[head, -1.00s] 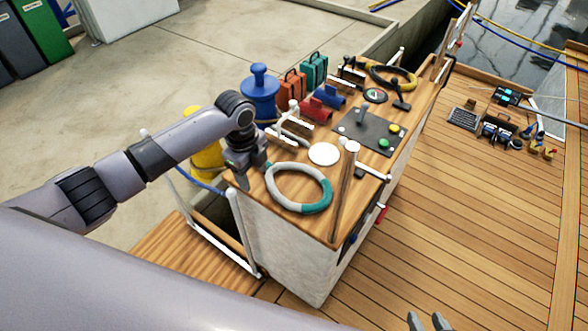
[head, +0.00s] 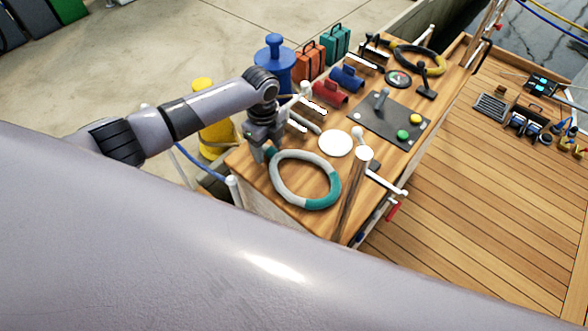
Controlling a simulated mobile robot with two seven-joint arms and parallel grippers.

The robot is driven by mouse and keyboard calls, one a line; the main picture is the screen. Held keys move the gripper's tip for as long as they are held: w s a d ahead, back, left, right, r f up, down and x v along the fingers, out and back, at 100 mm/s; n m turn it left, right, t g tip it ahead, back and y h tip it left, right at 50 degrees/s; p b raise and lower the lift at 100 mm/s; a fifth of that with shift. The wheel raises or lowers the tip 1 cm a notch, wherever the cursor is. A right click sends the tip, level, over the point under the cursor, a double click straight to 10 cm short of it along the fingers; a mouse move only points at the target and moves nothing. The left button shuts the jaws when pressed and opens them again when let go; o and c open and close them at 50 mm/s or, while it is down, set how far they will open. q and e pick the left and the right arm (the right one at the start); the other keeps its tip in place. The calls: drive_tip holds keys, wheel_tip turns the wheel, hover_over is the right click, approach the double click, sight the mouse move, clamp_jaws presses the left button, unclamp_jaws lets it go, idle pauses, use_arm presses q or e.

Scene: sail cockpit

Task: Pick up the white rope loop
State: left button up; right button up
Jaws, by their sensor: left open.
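The white rope loop (head: 279,187), a thick ring in pale grey-white with teal stretches, lies flat on the near end of the wooden console top. My left gripper (head: 263,157) is open and points down at the loop's upper left edge. Its fingers partly cover that edge. I cannot tell whether they touch the loop or straddle it. My right gripper is not in view.
A white disc (head: 336,143) and a wooden post with a white top (head: 364,153) stand close by the loop. Beyond are a dark panel with buttons (head: 394,121), coloured cases (head: 309,62) and a black-and-yellow ring (head: 419,59). My own arm covers the lower picture.

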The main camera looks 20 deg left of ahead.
use_arm(q)
drive_tip(key=shift+f, duration=0.2)
clamp_jaws()
drive_tip(key=shift+r, duration=0.1)
